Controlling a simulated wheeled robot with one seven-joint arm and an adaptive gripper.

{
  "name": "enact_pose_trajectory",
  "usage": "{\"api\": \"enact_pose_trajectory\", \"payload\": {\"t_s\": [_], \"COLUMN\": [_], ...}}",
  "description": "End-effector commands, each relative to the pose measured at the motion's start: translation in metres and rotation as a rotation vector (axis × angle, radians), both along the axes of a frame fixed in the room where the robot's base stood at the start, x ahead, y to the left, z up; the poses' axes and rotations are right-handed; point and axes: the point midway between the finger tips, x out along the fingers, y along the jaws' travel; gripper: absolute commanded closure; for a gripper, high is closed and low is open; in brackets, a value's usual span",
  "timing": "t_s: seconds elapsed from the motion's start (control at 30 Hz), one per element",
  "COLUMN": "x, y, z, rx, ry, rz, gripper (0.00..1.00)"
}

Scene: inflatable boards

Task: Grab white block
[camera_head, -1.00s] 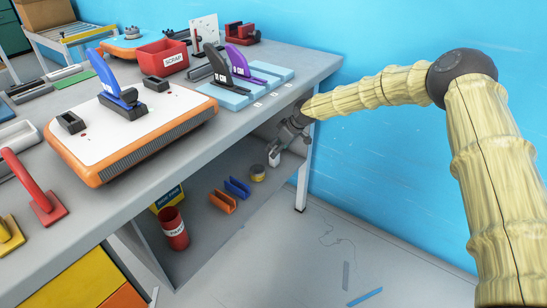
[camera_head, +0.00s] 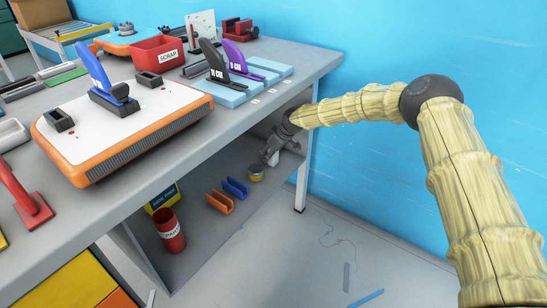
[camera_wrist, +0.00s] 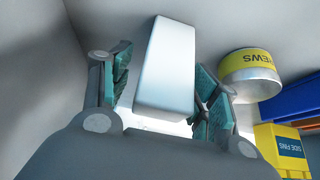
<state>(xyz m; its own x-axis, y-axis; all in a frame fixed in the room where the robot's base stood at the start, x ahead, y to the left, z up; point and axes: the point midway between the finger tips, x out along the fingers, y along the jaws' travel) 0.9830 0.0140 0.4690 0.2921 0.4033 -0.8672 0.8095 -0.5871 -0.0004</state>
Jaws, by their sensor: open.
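The white block (camera_wrist: 165,70) is in the wrist view, a plain pale box standing between the two teal-padded fingers of my gripper (camera_wrist: 165,92). The fingers are apart, with a visible gap on the left side of the block. The right finger is closer to it, and I cannot tell if it touches. In the head view my gripper (camera_head: 273,152) is under the workbench top, near its right end, over the lower shelf. The block cannot be made out clearly there.
A yellow-banded screws tin (camera_wrist: 250,72) is right of the block. Blue (camera_head: 236,187) and orange (camera_head: 219,202) holders, a yellow box (camera_head: 164,197) and a red can (camera_head: 170,230) stand on the lower shelf. The workbench top (camera_head: 222,125) overhangs my gripper; a bench leg (camera_head: 301,188) is close by.

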Motion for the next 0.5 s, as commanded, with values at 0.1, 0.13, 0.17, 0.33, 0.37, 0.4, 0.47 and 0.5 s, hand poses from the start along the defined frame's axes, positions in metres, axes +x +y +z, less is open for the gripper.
{"api": "enact_pose_trajectory", "payload": {"t_s": [0.1,0.13,0.17,0.33,0.37,0.4,0.47,0.5], "x": [0.0001,0.0001,0.0001,0.0000,0.0000,0.0000,0.0000,0.0001], "y": [-0.0007,-0.0008,-0.0009,-0.0014,-0.0015,-0.0016,-0.0017,-0.0017], "z": [0.0002,0.0002,0.0002,0.0002,0.0001,0.0002,0.0001,0.0004], "rx": [0.000,0.000,0.000,0.000,0.000,0.000,0.000,0.000], "ry": [0.000,0.000,0.000,0.000,0.000,0.000,0.000,0.000], "rz": [0.000,-0.001,-0.001,-0.001,-0.001,-0.001,-0.001,-0.001], "gripper": [0.39,0.39,0.39,0.68,0.74,0.81,0.89,0.89]}}
